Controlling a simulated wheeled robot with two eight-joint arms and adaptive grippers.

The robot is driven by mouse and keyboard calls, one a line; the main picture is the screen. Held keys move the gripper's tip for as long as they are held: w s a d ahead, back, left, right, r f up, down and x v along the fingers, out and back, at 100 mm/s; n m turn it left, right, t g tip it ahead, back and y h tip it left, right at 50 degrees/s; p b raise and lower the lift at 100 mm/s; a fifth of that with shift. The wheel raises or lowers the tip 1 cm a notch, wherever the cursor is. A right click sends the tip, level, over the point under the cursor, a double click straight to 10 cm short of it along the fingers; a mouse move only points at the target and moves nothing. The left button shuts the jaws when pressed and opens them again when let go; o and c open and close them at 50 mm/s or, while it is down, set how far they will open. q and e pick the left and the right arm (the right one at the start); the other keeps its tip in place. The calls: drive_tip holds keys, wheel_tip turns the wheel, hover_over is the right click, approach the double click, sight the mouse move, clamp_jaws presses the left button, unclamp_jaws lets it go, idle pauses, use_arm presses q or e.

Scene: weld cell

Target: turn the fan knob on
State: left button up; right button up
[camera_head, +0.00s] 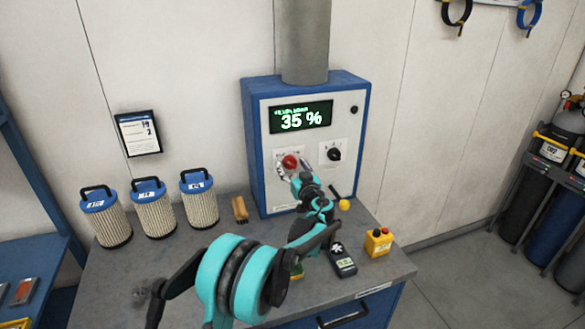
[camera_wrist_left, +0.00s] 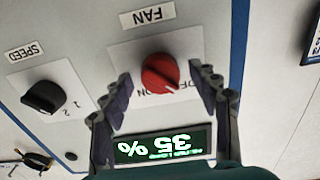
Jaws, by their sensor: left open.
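The red fan knob (camera_head: 290,161) is on the light front panel of the blue control box (camera_head: 362,110), left of the black speed knob (camera_head: 334,154). My left gripper (camera_head: 301,175) is at the panel, just in front of the red knob. The left wrist view is turned upside down. There the red fan knob (camera_wrist_left: 160,72) lies between the two spread fingers of my left gripper (camera_wrist_left: 164,84), with gaps on both sides. The FAN label and part of the OFF and ON marks show there. My right gripper is not in view.
The box display (camera_head: 300,117) reads 35 %. Several filter cartridges (camera_head: 153,212) stand on the bench (camera_head: 150,262) to the left. A brush (camera_head: 240,209), a handheld meter (camera_head: 342,260) and a yellow button box (camera_head: 378,242) are around my arm.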

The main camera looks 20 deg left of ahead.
use_arm(q)
drive_tip(key=c, duration=1.2)
drive_tip(key=m, duration=0.4)
drive_tip(key=shift+m, duration=0.3)
drive_tip(key=m, duration=0.4)
drive_tip(key=shift+m, duration=0.3)
drive_tip(key=m, duration=0.4)
drive_tip(key=shift+m, duration=2.4)
